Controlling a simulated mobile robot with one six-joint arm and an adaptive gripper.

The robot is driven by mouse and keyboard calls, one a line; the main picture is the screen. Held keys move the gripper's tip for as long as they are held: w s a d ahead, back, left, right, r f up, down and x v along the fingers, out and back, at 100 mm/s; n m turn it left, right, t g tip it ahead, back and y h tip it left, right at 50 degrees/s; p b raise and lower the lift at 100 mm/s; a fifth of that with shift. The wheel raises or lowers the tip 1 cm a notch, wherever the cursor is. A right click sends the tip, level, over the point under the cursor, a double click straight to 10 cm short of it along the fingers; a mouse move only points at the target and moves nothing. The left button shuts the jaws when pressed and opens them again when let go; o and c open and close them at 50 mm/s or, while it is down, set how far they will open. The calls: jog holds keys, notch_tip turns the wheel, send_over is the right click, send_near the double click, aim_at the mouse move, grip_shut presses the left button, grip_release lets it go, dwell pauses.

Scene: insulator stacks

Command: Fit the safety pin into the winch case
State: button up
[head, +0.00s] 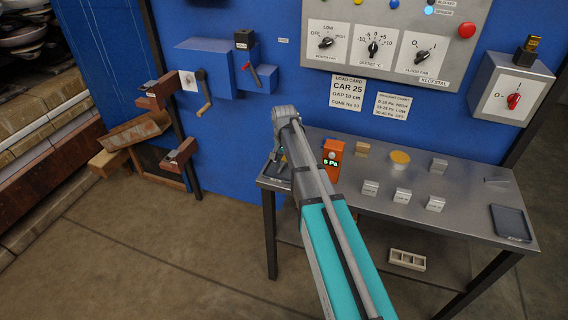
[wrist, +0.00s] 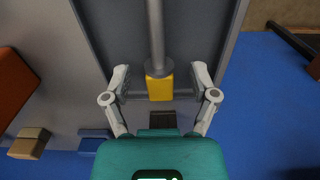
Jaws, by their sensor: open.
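A pin-like piece, apparently the safety pin, shows in the wrist view with a yellow block (wrist: 160,88) at one end and a grey rod (wrist: 155,30) running up the picture. It lies over a dark grey surface. My gripper (wrist: 160,76) is open, with one finger on each side of the yellow block and a gap on both sides. In the head view my gripper (head: 278,160) is at the left end of the table, largely hidden by my arm. The blue case with a crank (head: 205,70), apparently the winch case, is on the wall at the upper left.
An orange meter (head: 331,160) stands close right of my gripper on the metal table (head: 470,205). Several small blocks, a yellow-topped disc (head: 400,158) and a dark tray (head: 510,222) are farther right. Brown stepped brackets (head: 165,90) stand left of the case.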

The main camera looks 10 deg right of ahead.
jog(key=shift+c, duration=0.3)
grip_shut()
jog(key=shift+r, duration=0.2)
notch_tip(320, 180, up, 2)
jog(key=p, duration=0.2)
jog(key=shift+r+p, duration=0.1)
jog(key=shift+p, duration=0.2)
jog(key=s+r+p, duration=1)
jog(key=s, duration=0.4)
jog(key=shift+r, duration=0.25)
dwell(0.7)
